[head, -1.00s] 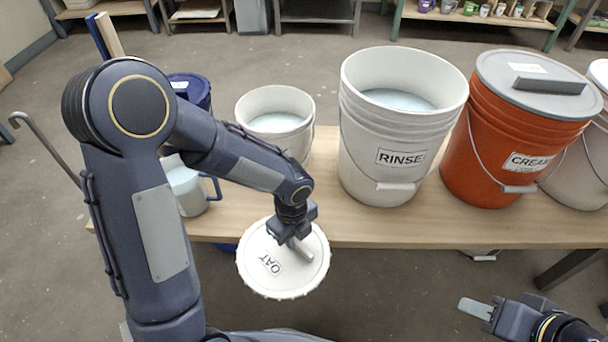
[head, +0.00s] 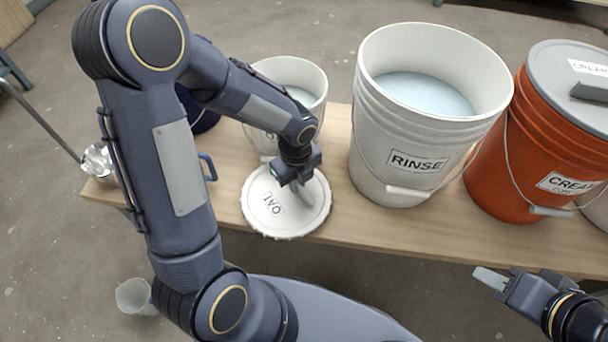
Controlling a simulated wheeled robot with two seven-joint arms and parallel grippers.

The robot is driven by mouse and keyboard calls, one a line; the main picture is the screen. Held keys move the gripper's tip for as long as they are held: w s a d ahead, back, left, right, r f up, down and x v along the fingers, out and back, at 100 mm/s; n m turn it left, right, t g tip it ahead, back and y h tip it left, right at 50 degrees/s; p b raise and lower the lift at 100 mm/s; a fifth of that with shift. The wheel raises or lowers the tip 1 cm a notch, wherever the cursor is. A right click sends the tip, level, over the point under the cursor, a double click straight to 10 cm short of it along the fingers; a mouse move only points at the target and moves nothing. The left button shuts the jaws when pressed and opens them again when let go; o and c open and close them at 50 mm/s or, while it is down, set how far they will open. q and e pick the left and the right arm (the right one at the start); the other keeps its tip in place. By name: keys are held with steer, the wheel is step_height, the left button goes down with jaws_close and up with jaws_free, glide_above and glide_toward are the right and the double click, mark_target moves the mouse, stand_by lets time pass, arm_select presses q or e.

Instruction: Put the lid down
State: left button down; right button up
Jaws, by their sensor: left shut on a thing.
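The white round lid (head: 262,217) marked OAT is level over the wooden table, in front of the small white bucket (head: 312,82). Its near rim is close to the table's front edge. I cannot tell whether it touches the table top. My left gripper (head: 300,188) is above the lid, shut on its handle, and covers part of it. The small bucket is open with pale liquid inside. My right gripper (head: 512,287) is at the lower right, in front of the table and away from the lid; its jaw gap is not clear.
A large open RINSE bucket (head: 385,125) stands right of the lid, then an orange bucket (head: 525,145) with a grey lid. A blue handle (head: 208,168) and a dark blue container (head: 200,118) show partly behind my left arm. Crumpled foil (head: 97,160) is at the table's left end.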

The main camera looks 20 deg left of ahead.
arm_select(q)
steer(key=shift+s+d, duration=0.15)
steer(key=shift+d, duration=0.05)
steer(key=shift+a, duration=0.1)
arm_select(e)
steer(key=shift+s+d, duration=0.15)
steer(key=shift+s, duration=0.05)
steer(key=shift+f, duration=0.15)
arm_select(q)
steer(key=shift+f, duration=0.2)
steer(key=c, duration=1.5)
jaws_free()
steer(key=shift+r, duration=0.15)
